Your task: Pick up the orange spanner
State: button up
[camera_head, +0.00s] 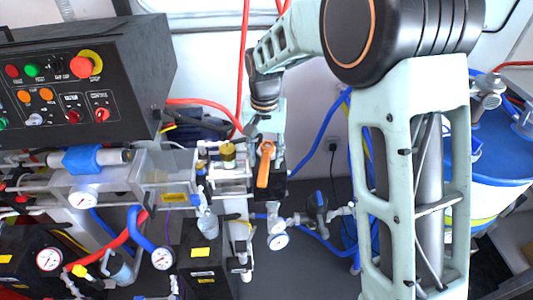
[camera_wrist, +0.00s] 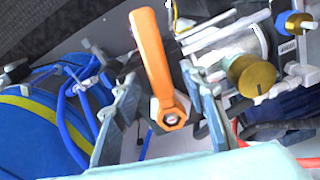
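The orange spanner (camera_head: 264,168) hangs with its handle down at the edge of the valve assembly, near a brass knob (camera_head: 228,154). In the wrist view the spanner (camera_wrist: 152,55) points away from me, its ring end with a nut-like centre nearest my palm. My gripper (camera_head: 267,143) is right above it in the head view. In the wrist view my gripper (camera_wrist: 160,78) is open, one finger on each side of the spanner with gaps visible on both sides. Whether the spanner's ring is seated on something behind it is hard to tell.
The brass knob shows close right of my right finger in the wrist view (camera_wrist: 254,75). A black control box (camera_head: 85,85) with buttons stands at left. Pipes, gauges and hoses crowd below. A blue drum (camera_head: 500,150) stands at right, partly behind my arm.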

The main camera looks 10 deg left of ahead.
aim_at(265, 160)
jog(key=shift+c, duration=0.6)
grip_shut()
jog(key=shift+r, duration=0.15)
jog(key=shift+r+p, duration=0.45)
jog(key=shift+r, duration=0.05)
notch_tip(265, 160, up, 2)
jog(key=shift+r+p, duration=0.1)
jog(key=shift+p, duration=0.65)
jog(key=s+d+r+p, duration=0.1)
jog(key=s+d+r, duration=0.1)
jog(key=s+r, duration=0.2)
jog(key=s+d+r+p, duration=0.2)
jog(key=s+r, duration=0.3)
jog(key=s, duration=0.4)
jog(key=shift+s+d+r, duration=0.15)
jog(key=shift+d+r, duration=0.1)
jog(key=shift+r, duration=0.05)
